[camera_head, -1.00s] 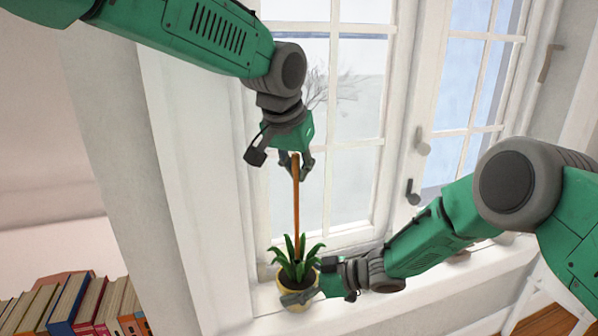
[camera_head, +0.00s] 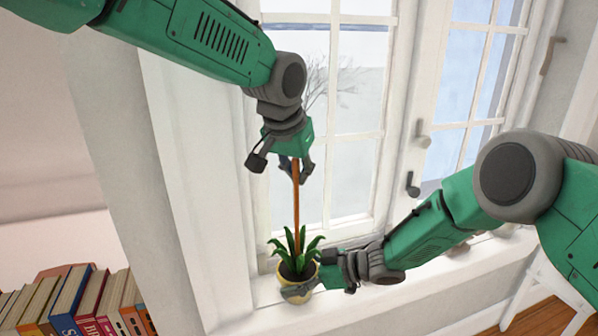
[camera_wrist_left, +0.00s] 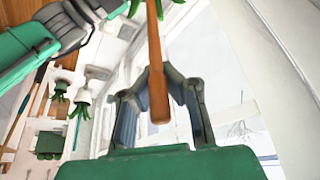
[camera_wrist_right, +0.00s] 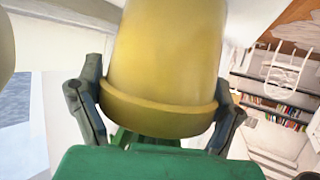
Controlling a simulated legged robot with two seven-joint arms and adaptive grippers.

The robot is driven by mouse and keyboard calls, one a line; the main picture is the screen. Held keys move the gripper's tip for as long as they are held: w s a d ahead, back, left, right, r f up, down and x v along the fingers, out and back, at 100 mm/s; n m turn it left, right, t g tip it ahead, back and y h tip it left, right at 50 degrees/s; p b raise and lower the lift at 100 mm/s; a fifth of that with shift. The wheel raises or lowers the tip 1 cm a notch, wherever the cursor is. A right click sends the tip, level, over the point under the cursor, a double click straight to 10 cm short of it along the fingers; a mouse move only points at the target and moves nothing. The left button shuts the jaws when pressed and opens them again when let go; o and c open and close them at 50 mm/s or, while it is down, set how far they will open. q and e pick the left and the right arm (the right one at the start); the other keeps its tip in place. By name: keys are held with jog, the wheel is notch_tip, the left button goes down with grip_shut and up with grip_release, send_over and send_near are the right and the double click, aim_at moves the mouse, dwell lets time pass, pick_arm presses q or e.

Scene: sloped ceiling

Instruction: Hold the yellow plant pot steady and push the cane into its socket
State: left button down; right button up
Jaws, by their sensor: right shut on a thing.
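The yellow plant pot (camera_head: 297,297) stands on the windowsill with green leaves (camera_head: 288,254) and dark soil. The brown cane (camera_head: 296,208) rises nearly upright from among the leaves, which hide its lower end and the socket. My left gripper (camera_head: 296,170) is above the plant, with its fingertips against both sides of the cane near the top. In the left wrist view the cane's end (camera_wrist_left: 159,108) pokes in between the fingers. My right gripper (camera_head: 314,283) is shut around the pot from the right. In the right wrist view its fingers lie on both sides of the pot's rim (camera_wrist_right: 160,115).
A tall window (camera_head: 350,120) with handles stands right behind the plant. A row of books (camera_head: 85,305) is at the lower left. The white sill (camera_head: 440,280) runs on to the right beneath my right arm. A white chair (camera_head: 550,290) is at the lower right.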

pick_arm(q)
jog(key=shift+f, duration=1.6)
jog(key=c, duration=1.6)
grip_release()
jog(key=shift+c, duration=0.2)
jog(key=v, duration=1.1)
jog(key=shift+r, duration=0.35)
jog(key=shift+s, duration=0.15)
